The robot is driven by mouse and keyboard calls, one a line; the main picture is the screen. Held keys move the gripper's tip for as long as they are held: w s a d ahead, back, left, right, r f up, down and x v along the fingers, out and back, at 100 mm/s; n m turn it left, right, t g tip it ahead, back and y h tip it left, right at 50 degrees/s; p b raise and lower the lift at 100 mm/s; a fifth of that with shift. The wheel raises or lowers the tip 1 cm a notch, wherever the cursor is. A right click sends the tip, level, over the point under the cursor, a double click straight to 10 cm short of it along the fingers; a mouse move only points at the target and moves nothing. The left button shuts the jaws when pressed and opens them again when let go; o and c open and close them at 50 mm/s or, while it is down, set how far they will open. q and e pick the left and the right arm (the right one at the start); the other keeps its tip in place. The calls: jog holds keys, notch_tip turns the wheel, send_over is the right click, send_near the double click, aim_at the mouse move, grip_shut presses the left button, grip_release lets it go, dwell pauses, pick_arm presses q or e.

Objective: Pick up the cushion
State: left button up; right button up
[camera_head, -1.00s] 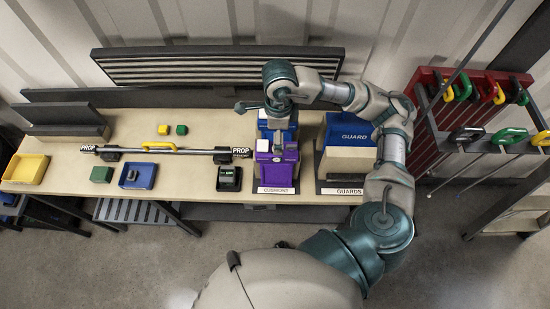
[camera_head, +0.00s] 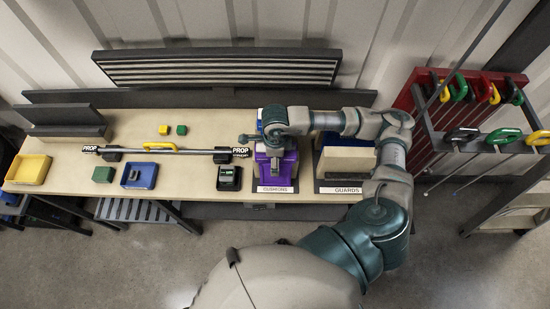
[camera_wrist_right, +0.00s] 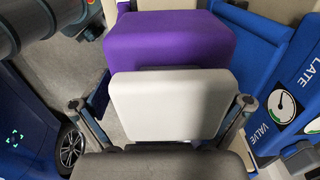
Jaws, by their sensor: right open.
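The purple cushion (camera_head: 284,171) stands in the rack marked CUSHIONS, at the right part of the bench. In the right wrist view the purple cushion (camera_wrist_right: 170,40) shows with a pale grey block (camera_wrist_right: 170,105) in front of it. My right gripper (camera_wrist_right: 162,112) is open. One finger is on each side of the pale block, with small gaps visible. In the head view my right gripper (camera_head: 274,155) is over the cushion rack and hides part of the cushion. I cannot tell whether the fingers touch anything. My left gripper is not in view.
A GUARDS rack (camera_head: 345,165) stands just right of the cushions, partly behind my arm. A long rod marked PROP (camera_head: 170,151) lies left. A dark box (camera_head: 229,178), a blue tray (camera_head: 139,176) and a yellow tray (camera_head: 27,169) sit on the bench. Coloured-handled tools hang at right.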

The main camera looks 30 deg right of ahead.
jog(key=shift+d, duration=0.2)
jog(key=c, duration=1.5)
jog(key=shift+s, duration=0.1)
jog(key=shift+r, duration=0.15)
